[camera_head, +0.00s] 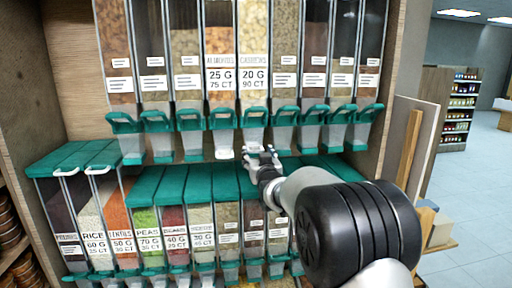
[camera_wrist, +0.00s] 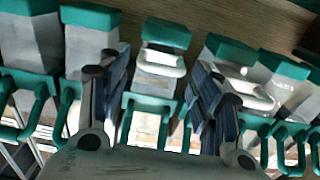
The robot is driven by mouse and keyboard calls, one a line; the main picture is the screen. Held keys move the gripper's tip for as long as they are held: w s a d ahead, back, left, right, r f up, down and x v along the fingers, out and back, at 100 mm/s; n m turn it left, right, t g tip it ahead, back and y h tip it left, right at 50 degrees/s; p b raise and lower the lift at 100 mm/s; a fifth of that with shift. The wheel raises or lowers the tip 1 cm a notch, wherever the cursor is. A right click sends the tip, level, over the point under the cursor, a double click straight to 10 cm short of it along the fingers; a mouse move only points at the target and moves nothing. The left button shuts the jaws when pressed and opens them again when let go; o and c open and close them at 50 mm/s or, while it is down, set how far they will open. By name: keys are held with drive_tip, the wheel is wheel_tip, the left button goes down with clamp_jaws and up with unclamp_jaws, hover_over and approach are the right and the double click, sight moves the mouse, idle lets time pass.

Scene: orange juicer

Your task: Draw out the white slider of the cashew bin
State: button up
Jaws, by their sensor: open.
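The cashew bin (camera_head: 253,80) hangs in the upper row, marked "CASHEWS 20 G 90 CT". My gripper (camera_head: 262,154) is just below and in front of its spout, and hides much of it in the head view. In the wrist view the scene appears upside down. The cashew bin's white slider (camera_wrist: 160,64) shows on its spout there, between and beyond the two fingers of my open, empty gripper (camera_wrist: 160,80). I see no contact between the fingers and the slider.
The almond bin (camera_head: 220,80) is directly left, with its own white slider (camera_head: 223,154); that slider also shows right of centre in the wrist view (camera_wrist: 245,90). Teal handles (camera_head: 190,118) project close by on both sides. The lower row's teal lids (camera_head: 205,182) lie below.

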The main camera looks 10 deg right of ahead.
sight(257, 152)
drive_tip(key=shift+w+p, duration=0.4)
drive_tip(key=shift+w, duration=1.25)
drive_tip(key=shift+c, duration=0.5)
